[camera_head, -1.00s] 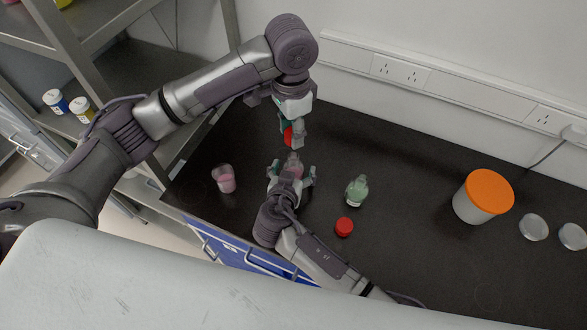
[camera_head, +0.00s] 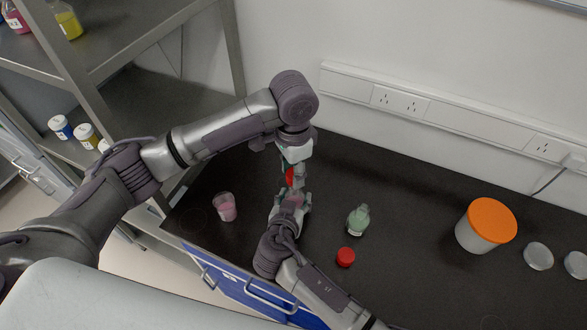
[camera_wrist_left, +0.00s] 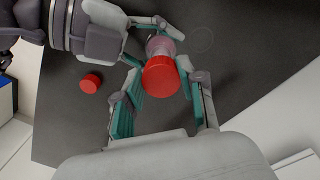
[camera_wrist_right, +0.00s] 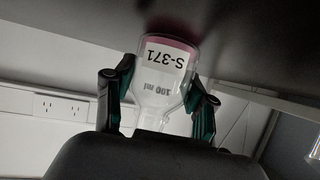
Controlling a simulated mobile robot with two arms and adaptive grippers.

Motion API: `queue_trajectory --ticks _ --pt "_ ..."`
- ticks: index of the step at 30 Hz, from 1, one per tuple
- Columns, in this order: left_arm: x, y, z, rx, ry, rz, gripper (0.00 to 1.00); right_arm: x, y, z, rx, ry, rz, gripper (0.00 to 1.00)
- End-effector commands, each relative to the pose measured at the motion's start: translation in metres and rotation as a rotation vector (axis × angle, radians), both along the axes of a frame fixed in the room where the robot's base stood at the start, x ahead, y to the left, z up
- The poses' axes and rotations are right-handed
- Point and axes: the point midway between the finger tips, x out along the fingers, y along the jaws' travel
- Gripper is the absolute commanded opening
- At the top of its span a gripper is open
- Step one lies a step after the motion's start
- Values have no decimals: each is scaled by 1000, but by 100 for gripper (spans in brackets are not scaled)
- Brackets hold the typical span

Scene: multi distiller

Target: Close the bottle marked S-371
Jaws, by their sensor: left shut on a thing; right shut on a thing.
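The bottle marked S-371 (camera_wrist_right: 165,85) is clear with pink contents, and its label is upside down in the right wrist view. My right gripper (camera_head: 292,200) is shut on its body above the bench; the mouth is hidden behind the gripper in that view. My left gripper (camera_head: 293,166) is shut on a red cap (camera_wrist_left: 159,76), right above the bottle. In the left wrist view the cap overlaps the bottle's top (camera_wrist_left: 160,46). I cannot tell whether the cap touches the neck.
On the black bench (camera_head: 420,240) stand a green bottle (camera_head: 358,220), a loose red cap (camera_head: 345,257) and a pink beaker (camera_head: 225,207). A white tub with an orange lid (camera_head: 491,219) and glass dishes (camera_head: 538,256) are at right. A metal shelf (camera_head: 160,90) is at left.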

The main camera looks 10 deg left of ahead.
Motion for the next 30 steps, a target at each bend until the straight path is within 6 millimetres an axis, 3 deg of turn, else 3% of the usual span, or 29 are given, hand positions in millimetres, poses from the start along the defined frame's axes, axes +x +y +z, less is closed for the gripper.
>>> queue_trajectory --ticks 3,17,30 --pt "0 0 -10 1 0 -1 29 0 0 0 0 -1 0 0" --pt "0 0 -10 1 -1 -1 29 0 0 0 0 -1 0 0" --pt "0 0 -28 2 -1 2 29 0 0 0 0 -1 0 0"
